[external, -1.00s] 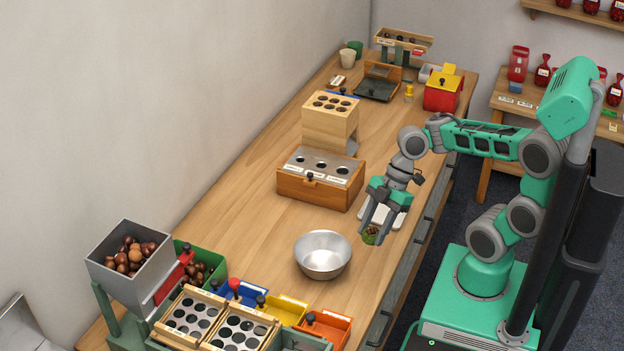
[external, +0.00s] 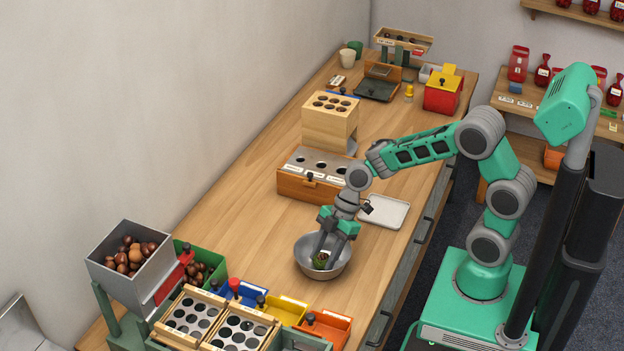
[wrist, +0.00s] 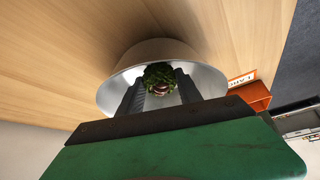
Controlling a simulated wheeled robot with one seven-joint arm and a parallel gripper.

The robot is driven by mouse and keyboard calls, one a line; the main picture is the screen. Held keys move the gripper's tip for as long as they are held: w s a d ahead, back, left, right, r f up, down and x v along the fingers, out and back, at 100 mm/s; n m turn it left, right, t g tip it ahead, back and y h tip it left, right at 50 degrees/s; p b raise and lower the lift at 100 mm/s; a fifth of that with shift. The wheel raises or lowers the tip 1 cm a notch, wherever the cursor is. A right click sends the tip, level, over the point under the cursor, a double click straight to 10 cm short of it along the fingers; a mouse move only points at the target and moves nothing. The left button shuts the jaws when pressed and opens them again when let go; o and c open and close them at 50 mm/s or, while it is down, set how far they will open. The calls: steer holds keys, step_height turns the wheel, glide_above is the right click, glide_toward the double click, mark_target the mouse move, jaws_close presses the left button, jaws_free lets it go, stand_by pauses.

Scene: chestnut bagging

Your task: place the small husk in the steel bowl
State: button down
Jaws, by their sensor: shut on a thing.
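The steel bowl (external: 311,273) stands on the wooden bench toward its front edge. My gripper (external: 320,258) points down inside the bowl's opening, with its fingers shut on the small husk (external: 320,262). The husk is green and spiky, with a brown and pale patch showing; it also shows in the wrist view (wrist: 159,80) between the two dark fingertips. The bowl's rim and inner wall (wrist: 205,77) surround it there. I cannot tell whether the husk touches the bowl's bottom.
A white tray (external: 398,211) lies empty behind the bowl. A wooden box with a steel holed top (external: 305,187) stands behind to the left. Blue, yellow and orange bins (external: 331,322) and a chestnut hopper (external: 120,275) are in front. Bare bench lies left of the bowl.

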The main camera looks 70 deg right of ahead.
steer(key=shift+f, duration=0.2)
steer(key=c, duration=0.8)
jaws_free()
